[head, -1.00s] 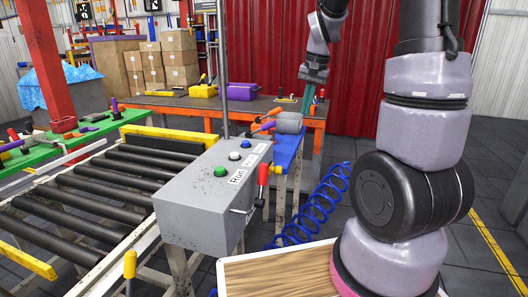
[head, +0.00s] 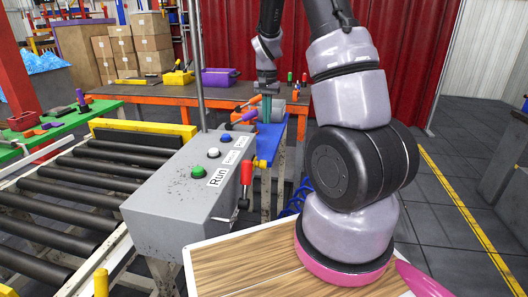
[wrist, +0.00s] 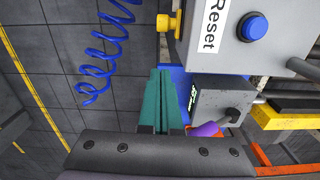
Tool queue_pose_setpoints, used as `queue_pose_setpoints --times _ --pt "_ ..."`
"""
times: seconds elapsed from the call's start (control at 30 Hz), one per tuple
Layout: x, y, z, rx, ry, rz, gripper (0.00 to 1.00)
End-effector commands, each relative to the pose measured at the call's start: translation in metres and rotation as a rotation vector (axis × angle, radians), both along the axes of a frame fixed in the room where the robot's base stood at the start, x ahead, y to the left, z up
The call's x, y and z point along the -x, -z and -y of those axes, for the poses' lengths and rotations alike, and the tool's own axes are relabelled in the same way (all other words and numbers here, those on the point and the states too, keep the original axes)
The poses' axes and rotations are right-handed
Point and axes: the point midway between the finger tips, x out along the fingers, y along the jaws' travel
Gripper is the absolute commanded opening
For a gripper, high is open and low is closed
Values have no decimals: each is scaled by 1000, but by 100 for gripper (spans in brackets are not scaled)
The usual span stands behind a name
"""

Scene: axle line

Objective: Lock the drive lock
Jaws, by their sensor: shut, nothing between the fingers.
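The grey control box (head: 165,222) carries green, white and blue buttons and a label reading Run. A red-handled lever (head: 247,172) stands upright on its right side face. Farther back on that side is a yellow knob (head: 262,163); it also shows in the wrist view (wrist: 166,22) beside the Reset label. I cannot tell which of these is the drive lock. My gripper (head: 267,108) points down beyond the far end of the box. In the wrist view its teal fingers (wrist: 161,100) are shut and empty, apart from the yellow knob.
A small blue bench (head: 272,142) with a grey block and purple-handled tool (wrist: 205,130) lies close to my fingers. A blue coiled hose (wrist: 108,45) hangs nearby. The roller conveyor (head: 75,185) is left of the box. An orange workbench (head: 150,95) stands behind.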

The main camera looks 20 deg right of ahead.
Motion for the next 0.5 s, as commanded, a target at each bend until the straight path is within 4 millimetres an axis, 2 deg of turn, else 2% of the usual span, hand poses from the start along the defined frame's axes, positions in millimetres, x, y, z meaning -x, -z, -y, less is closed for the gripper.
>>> queue_pose_setpoints --times 0.17,0.5 --pt "1 23 0 0 1 -5 0" --pt "2 95 0 -1 1 -6 0"
